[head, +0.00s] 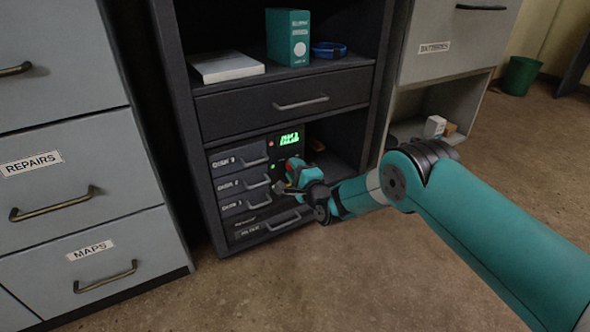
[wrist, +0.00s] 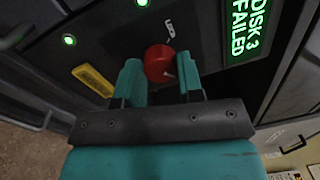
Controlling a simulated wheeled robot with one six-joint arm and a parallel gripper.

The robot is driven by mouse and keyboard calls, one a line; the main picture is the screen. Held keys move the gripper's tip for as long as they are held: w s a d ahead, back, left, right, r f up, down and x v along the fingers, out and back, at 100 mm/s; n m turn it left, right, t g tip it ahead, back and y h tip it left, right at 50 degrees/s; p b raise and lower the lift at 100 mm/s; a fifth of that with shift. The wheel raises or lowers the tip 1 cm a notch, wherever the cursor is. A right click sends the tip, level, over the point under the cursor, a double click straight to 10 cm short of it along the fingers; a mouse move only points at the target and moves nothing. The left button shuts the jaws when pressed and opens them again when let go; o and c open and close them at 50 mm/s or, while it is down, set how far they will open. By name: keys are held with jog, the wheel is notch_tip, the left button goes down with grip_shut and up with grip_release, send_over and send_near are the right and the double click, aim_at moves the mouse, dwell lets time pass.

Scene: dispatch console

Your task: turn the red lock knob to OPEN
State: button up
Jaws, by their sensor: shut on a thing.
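The red lock knob (wrist: 158,60) shows in the wrist view on a dark panel, between the two teal fingers of my gripper (wrist: 160,76). The fingers are shut on its sides. In the head view my gripper (head: 297,178) is at the panel on the right of the disk drawers and largely hides the knob. The green display (wrist: 248,30) beside the knob reads DISK 3 FAILED.
Disk drawers (head: 238,183) with handles lie left of my gripper. A yellow label (wrist: 93,80) and green lights (wrist: 69,40) are on the panel. A dark drawer (head: 290,104) is above. Grey cabinets (head: 65,170) stand at left. Open floor lies in front.

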jog(key=shift+f, duration=0.1)
jog(key=o, duration=0.9)
jog(key=shift+s+d, duration=0.1)
jog(key=p+v, duration=1.7)
jog(key=p, duration=0.1)
jog(key=shift+d, duration=0.1)
